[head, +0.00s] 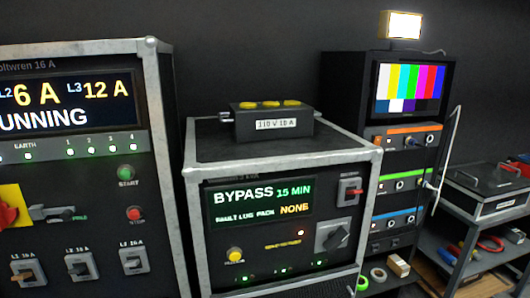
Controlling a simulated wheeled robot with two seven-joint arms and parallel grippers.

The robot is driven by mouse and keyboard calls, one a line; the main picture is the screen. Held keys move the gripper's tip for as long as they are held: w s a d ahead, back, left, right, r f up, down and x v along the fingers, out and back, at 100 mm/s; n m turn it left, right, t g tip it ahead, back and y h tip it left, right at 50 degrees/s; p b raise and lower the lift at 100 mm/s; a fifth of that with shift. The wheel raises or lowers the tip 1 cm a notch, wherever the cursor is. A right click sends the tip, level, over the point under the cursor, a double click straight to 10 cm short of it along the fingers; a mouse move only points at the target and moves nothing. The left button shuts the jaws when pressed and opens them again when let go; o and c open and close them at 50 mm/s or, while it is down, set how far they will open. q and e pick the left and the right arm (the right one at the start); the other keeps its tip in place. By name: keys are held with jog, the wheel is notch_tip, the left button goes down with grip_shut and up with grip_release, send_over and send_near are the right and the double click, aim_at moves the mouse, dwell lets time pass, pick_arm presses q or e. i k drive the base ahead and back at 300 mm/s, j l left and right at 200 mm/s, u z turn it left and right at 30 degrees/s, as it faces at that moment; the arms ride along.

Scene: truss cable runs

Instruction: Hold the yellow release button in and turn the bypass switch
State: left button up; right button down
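The yellow release button (234,255) is a small round button at the lower left of the middle cabinet's front panel, with a label too small to read below it. A dark grey rotary switch (332,237), seemingly the bypass switch, sits at the lower right of the same panel. Its knob looks tilted. The display (259,203) above them reads BYPASS 15 MIN, with NONE in orange on the line below. Nothing touches the button or switch. Neither of my grippers is in view.
A red-handled switch (350,190) is at the panel's upper right. A black box (271,122) with yellow caps stands on the cabinet (190,220). A larger cabinet (158,120) with a RUNNING display stands close left. A rack (440,67) and shelf cart (467,212) are right.

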aim_at(235, 256)
jog(key=i+l+u, duration=0.15)
jog(key=l, duration=0.2)
jog(key=i+l+u, duration=0.2)
jog(key=l, duration=0.2)
jog(key=l+u, duration=0.15)
jog(key=l, duration=0.25)
